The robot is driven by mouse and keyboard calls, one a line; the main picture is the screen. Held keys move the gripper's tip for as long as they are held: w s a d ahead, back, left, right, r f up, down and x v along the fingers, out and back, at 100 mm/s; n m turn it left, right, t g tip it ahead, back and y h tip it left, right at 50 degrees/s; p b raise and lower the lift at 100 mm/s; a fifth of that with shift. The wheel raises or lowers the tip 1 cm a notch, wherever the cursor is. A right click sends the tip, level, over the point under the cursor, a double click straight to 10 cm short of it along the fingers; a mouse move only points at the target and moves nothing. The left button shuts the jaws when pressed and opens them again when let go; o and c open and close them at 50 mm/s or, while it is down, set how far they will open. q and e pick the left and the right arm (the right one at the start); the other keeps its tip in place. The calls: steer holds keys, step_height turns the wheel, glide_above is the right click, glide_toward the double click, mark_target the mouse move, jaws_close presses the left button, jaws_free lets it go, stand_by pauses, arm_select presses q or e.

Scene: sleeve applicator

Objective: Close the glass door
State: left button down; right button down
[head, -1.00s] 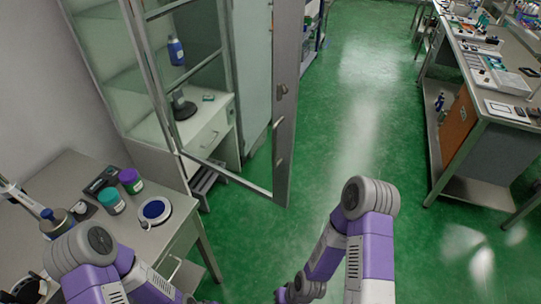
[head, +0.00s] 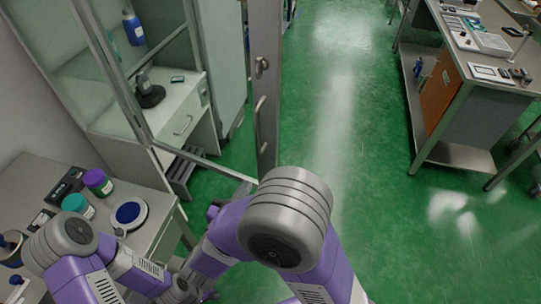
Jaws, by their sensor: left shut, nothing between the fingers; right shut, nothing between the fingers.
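The glass door (head: 267,135) stands open, swung out from the glass cabinet (head: 128,140). Its metal outer edge with lock and handle (head: 260,112) is upright near the middle of the head view, and its bottom rail runs down to the right over the floor. My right arm comes up from the bottom, its elbow in front of the door's lower corner. My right gripper (head: 213,211) is small and dark, shut and empty, left of the elbow and below the bottom rail. My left gripper (head: 207,294) is low at the bottom edge, shut and empty, mostly hidden by arm links.
A grey table (head: 35,172) at lower left holds jars, a round blue-topped dish and instruments, close to my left arm. A lab bench (head: 455,60) stands at right. Green floor (head: 340,120) between door and bench is clear. A small step (head: 182,172) is below the cabinet.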

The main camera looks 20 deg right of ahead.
step_height(320, 180, up, 2)
steer(key=s+h, duration=0.1)
steer(key=s, duration=0.1)
steer(key=b, duration=0.3)
glide_toward(275, 145)
steer(key=shift+m, duration=0.4)
steer(key=x, duration=0.6)
steer(key=shift+w+d+f, duration=0.1)
steer(key=shift+w+d, duration=0.05)
steer(key=shift+d, duration=0.05)
steer(key=shift+w+d, duration=0.15)
steer(key=shift+w, duration=0.05)
